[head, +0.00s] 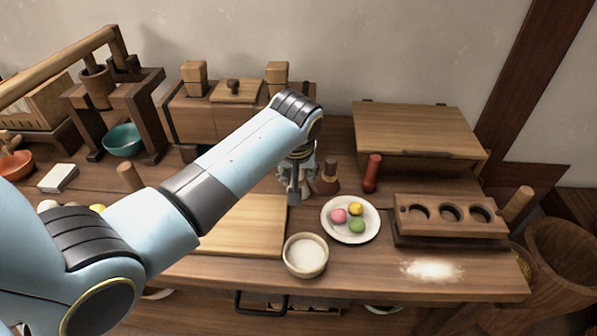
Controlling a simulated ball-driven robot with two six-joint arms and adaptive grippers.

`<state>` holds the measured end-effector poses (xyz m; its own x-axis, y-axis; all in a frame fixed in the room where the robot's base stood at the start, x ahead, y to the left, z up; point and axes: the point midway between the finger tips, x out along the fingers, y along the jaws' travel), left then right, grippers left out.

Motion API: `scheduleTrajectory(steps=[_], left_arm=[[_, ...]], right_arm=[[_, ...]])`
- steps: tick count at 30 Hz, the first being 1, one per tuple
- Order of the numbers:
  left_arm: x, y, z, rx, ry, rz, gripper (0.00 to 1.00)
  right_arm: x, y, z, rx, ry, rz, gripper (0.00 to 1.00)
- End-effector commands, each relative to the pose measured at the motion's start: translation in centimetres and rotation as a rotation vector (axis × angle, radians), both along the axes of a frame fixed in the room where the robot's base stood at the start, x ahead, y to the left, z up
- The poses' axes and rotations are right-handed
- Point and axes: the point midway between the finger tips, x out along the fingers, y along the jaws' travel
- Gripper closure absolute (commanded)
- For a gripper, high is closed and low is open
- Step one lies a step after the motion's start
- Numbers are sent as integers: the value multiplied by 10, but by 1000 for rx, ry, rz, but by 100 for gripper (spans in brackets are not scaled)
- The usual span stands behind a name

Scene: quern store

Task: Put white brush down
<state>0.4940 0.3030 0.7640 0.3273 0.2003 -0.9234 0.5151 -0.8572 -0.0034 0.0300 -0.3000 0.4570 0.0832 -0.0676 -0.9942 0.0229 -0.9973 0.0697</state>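My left gripper (294,196) points down over the back middle of the wooden table, behind the bowl of white powder. Its fingers look close together, but they are small and partly hidden, so I cannot tell whether anything is between them. Just right of it stands a small brush-like thing (328,180) with a light wooden handle and a flared brown lower part. I see no clearly white brush. My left forearm covers part of the table. My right gripper is not in view.
A plate (350,235) with pink, yellow and green balls, a powder bowl (305,256) and a red-handled thing (372,174) are close by. A wooden mould (450,216) stands right, a board (245,228) lies left. White powder (432,270) lies at front right.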

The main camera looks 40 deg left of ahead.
Motion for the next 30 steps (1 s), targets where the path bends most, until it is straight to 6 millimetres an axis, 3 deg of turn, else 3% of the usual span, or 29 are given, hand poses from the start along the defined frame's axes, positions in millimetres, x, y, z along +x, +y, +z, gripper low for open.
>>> scheduleTrajectory(steps=[4,14,30], left_arm=[[0,0,0,0,0,0,44],[0,0,5,1,-1,0,44],[-34,-21,102,0,-2,1,44]], right_arm=[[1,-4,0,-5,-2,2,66],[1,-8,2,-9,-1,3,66],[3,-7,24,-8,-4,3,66]])
